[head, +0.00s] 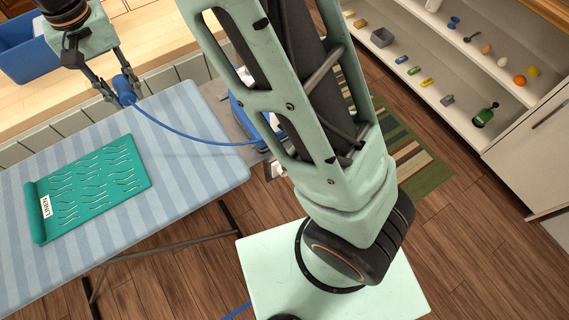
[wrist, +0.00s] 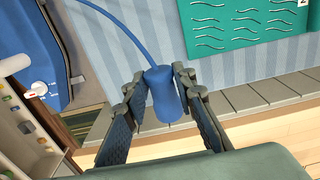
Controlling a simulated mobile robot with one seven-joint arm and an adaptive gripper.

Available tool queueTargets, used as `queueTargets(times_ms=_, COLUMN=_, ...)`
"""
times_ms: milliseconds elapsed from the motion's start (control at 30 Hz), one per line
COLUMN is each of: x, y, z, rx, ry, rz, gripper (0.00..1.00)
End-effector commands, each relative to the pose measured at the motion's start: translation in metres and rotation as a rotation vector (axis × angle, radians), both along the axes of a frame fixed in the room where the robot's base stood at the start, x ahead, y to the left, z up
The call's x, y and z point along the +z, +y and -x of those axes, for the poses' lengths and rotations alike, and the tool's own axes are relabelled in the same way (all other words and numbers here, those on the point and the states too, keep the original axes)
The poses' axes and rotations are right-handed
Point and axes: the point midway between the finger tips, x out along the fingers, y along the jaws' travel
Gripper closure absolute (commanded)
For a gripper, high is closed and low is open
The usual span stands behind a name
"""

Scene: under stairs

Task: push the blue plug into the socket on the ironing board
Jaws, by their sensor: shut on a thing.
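The blue plug (head: 124,88) is held between the two fingers of my gripper (head: 118,98), above the far edge of the striped ironing board (head: 195,130). In the wrist view the plug (wrist: 162,92) sits between the fingertips, with its blue cable leading up and left. In the head view the cable runs right to a blue appliance (head: 240,118) at the board's right end, partly hidden by my arm. A small white and dark fitting (head: 275,171) shows by that end; I cannot tell whether it is the socket. The plug's front end is not clearly visible.
A teal folded cloth or mat labelled LINEN (head: 95,185) lies on the board's left part. A blue bin (head: 25,50) stands on the wooden counter (head: 160,25) behind. Shelves (head: 470,75) with several small items stand at right, beyond a striped rug (head: 410,150).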

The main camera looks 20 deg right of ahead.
Motion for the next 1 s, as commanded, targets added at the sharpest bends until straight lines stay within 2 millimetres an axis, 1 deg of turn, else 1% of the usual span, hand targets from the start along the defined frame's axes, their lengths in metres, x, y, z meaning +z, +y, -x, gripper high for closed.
queueTargets(times_ms=33, x=0.0, y=0.0, z=0.0, rx=0.0, ry=0.0, rz=0.0, gripper=0.95)
queueTargets(times_ms=67, x=0.0, y=0.0, z=0.0, rx=0.0, ry=0.0, rz=0.0, gripper=0.99)
queueTargets(times_ms=100, x=0.0, y=0.0, z=0.0, rx=0.0, ry=0.0, rz=0.0, gripper=1.0)
queueTargets(times_ms=533, x=0.0, y=0.0, z=0.0, rx=0.0, ry=0.0, rz=0.0, gripper=1.0)
queueTargets(times_ms=633, x=0.005, y=0.0, z=0.0, rx=0.0, ry=0.0, rz=0.0, gripper=1.0)
queueTargets(times_ms=767, x=0.022, y=0.0, z=0.0, rx=0.0, ry=-0.001, rz=0.0, gripper=1.0)
queueTargets(times_ms=1000, x=0.073, y=0.0, z=0.0, rx=0.0, ry=0.0, rz=0.0, gripper=1.0)
